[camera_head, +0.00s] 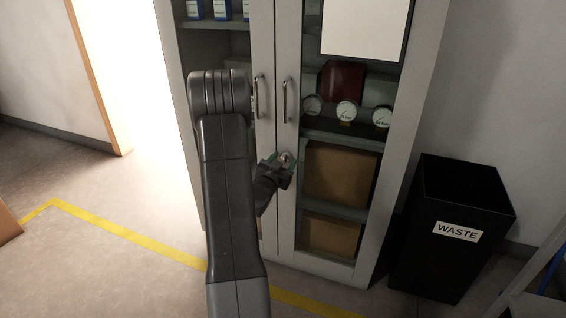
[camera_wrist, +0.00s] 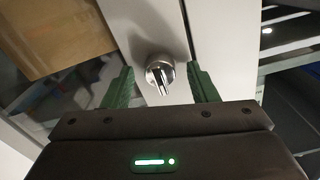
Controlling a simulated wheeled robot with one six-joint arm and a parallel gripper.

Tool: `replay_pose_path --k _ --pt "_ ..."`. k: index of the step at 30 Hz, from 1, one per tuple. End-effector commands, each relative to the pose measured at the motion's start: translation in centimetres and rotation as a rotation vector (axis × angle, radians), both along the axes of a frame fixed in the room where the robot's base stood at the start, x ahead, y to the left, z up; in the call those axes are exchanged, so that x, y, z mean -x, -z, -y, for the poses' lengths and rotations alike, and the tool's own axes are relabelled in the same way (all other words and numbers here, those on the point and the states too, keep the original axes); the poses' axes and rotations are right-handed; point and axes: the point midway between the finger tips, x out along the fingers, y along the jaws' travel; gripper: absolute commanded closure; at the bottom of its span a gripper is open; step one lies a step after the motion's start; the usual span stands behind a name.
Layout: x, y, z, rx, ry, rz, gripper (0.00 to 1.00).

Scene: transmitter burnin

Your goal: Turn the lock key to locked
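The lock key (camera_wrist: 160,75) is a round metal knob with a raised grip on the cabinet's door frame, below the door handles. It also shows small in the head view (camera_head: 285,156), partly hidden by my gripper. My gripper (camera_wrist: 161,88) is open, with one green finger on each side of the key and a visible gap to both. The key's raised grip points toward the palm, slightly tilted, in the wrist view. The cabinet (camera_head: 287,215) has two glazed doors, both closed.
A black waste bin (camera_head: 450,225) stands right of the cabinet. Two vertical door handles (camera_head: 289,101) stick out above the lock. Gauges (camera_head: 346,111) and cardboard boxes (camera_head: 341,175) sit behind the glass. A yellow line (camera_head: 125,233) crosses the open floor at left.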

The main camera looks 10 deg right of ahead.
Motion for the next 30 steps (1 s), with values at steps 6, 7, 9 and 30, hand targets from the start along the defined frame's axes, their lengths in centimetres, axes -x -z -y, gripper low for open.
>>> replay_pose_path --k 6,7,9,30 --pt "0.03 -0.01 -0.01 0.000 0.000 0.000 0.90" --pt "0.03 -0.01 -0.01 0.000 0.000 0.000 0.91" --pt "0.03 0.00 -0.01 -0.001 0.000 0.001 0.91" --pt "0.04 0.61 0.00 -0.310 0.000 0.215 0.91"
